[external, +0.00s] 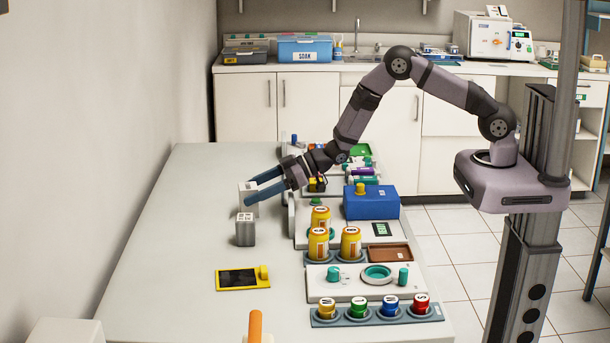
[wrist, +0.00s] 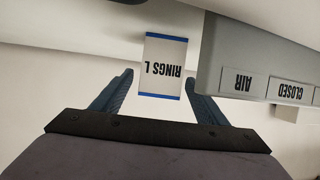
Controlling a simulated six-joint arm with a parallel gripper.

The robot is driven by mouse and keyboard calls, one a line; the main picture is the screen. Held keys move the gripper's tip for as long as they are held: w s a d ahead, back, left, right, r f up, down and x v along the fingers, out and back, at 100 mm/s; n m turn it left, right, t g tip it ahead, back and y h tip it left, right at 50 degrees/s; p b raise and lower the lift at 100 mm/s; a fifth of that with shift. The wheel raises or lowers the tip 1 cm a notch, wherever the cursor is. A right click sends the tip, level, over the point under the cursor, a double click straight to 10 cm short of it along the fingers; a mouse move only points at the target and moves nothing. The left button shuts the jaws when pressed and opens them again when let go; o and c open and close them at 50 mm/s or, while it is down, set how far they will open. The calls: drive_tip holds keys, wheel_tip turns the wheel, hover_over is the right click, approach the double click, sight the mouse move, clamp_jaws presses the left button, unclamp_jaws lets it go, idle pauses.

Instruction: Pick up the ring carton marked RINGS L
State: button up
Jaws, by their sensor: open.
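The ring carton (wrist: 163,52) is white with blue edge bands and the words RINGS L, upside down in the wrist view. My gripper (wrist: 159,82) is open, with one blue finger on each side of the carton's near end. Most of the carton extends beyond the fingertips, and gaps show beside it. In the external view, my gripper (external: 256,192) reaches left over the table at a pale box (external: 245,187), partly hidden by the fingers; its label is not readable there.
A grey panel labelled AIR and CLOSED (wrist: 262,82) stands close to the right finger. A grey box (external: 245,231) stands nearer the camera. A yellow-framed device (external: 240,279), yellow jars (external: 318,243) and a blue box (external: 371,203) are on the table (external: 165,260). Its left side is clear.

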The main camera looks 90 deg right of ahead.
drive_tip(key=shift+x, duration=0.85)
drive_tip(key=shift+c, duration=0.3)
drive_tip(key=c, duration=1.1)
drive_tip(key=shift+r, duration=0.1)
drive_tip(key=shift+r+b, duration=0.65)
drive_tip(key=shift+r, duration=4.3)
